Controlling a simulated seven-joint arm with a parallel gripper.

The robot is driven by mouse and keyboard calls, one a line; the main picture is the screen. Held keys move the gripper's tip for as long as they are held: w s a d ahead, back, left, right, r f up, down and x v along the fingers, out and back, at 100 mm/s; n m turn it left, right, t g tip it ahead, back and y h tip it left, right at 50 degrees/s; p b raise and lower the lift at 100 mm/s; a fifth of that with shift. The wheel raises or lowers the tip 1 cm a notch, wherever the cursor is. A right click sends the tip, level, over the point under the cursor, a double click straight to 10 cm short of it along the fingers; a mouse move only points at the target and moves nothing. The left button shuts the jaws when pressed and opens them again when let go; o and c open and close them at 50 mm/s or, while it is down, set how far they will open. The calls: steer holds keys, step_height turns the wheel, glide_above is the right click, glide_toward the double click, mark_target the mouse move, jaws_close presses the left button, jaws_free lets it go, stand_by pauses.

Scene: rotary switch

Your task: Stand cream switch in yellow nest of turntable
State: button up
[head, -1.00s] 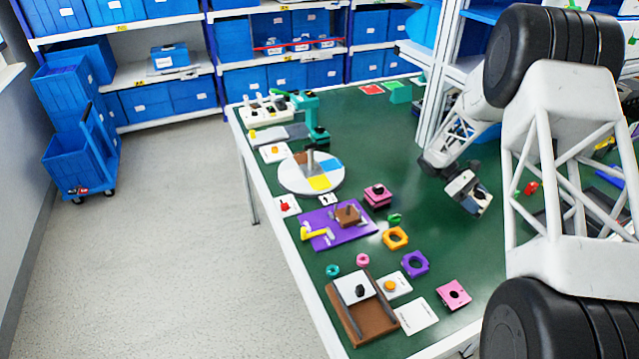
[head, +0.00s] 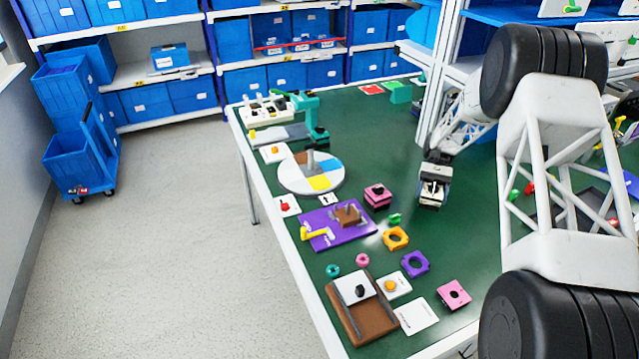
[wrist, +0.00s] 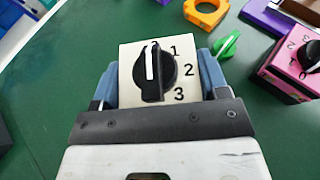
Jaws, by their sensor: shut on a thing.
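The cream switch (wrist: 128,60) is a square block with a black knob and the marks 0, 1, 2 and 3. My gripper (wrist: 158,78) is shut on it, one blue finger on each side, with the knob face toward the wrist camera. In the head view my gripper (head: 432,200) is over the green table, right of the pink switch. The turntable (head: 292,183) is a round disc with coloured sectors and a grey post, left of my gripper. Its yellow nest (head: 319,183) is on the front side and looks empty.
A purple board (head: 340,235) with a brown block is in front of the turntable. Orange (head: 395,238) and purple (head: 415,264) rings lie nearer. Shelving uprights are behind my arm.

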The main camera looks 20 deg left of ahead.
steer(key=w+a+r+m+t+y, duration=0.3)
steer(key=a+r+m+t+y, duration=0.5)
steer(key=a+m, duration=0.35)
steer(key=w+a+r+m+t+y, duration=0.3)
steer(key=a+r+m+t+y, duration=0.2)
steer(key=a+r+m+t, duration=0.45)
steer(key=m+t+h, duration=0.3)
steer(key=m+t, duration=0.3)
glide_above(319, 182)
step_height(319, 182, down, 9)
steer(key=shift+d, duration=0.1)
steer(key=shift+f, duration=0.1)
steer(key=shift+f, duration=3.05)
steer(key=shift+f, duration=0.1)
